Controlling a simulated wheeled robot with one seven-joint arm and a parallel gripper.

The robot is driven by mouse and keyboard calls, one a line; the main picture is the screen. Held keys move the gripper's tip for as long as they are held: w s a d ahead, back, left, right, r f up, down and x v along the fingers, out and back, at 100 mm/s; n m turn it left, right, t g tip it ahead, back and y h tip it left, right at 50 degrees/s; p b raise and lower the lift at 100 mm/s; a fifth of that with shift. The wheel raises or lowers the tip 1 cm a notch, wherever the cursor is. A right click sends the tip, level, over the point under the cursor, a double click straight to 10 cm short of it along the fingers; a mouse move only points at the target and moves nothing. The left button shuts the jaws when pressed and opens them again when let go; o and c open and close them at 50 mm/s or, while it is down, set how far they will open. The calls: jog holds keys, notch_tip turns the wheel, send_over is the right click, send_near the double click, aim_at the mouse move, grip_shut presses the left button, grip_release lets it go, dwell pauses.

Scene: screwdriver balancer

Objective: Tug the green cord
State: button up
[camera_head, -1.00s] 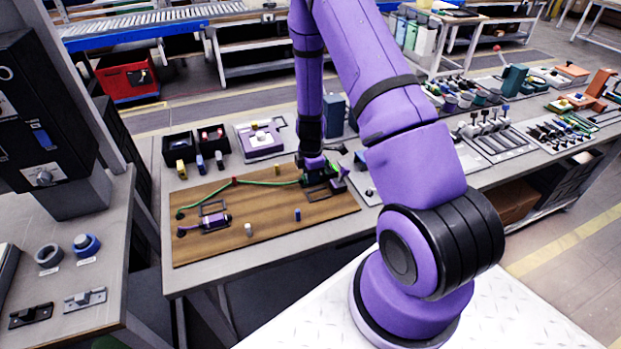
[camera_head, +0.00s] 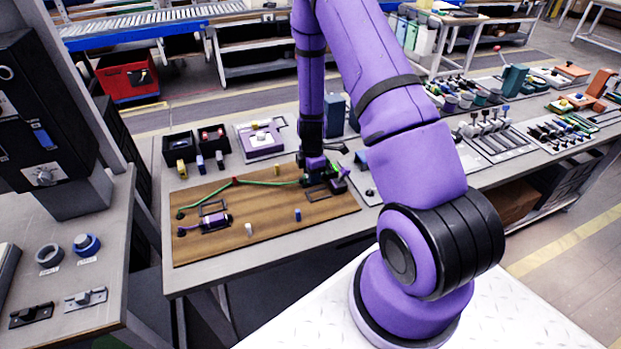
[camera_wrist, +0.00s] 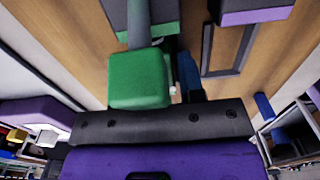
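The green cord (camera_head: 268,183) runs across the wooden board (camera_head: 265,218) from its left side, past a small red piece, to a dark and purple device at the right end. My gripper (camera_head: 318,172) is low over that device, at the board's back right, close to the cord's right end. In the wrist view a green block (camera_wrist: 140,78) on a grey stem sits right in front of the dark bar of my gripper. My fingers are not clear there, and I cannot tell whether they touch the block or the cord.
Small pegs stand on the board, including a white one (camera_head: 248,229) and a blue one (camera_head: 297,214). Black bins (camera_head: 180,147) and a purple fixture (camera_head: 261,141) stand behind. The board's front is mostly clear.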

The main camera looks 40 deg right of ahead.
jog(key=shift+o, duration=0.9)
jog(key=shift+r, duration=3.5)
jog(key=shift+o, duration=0.4)
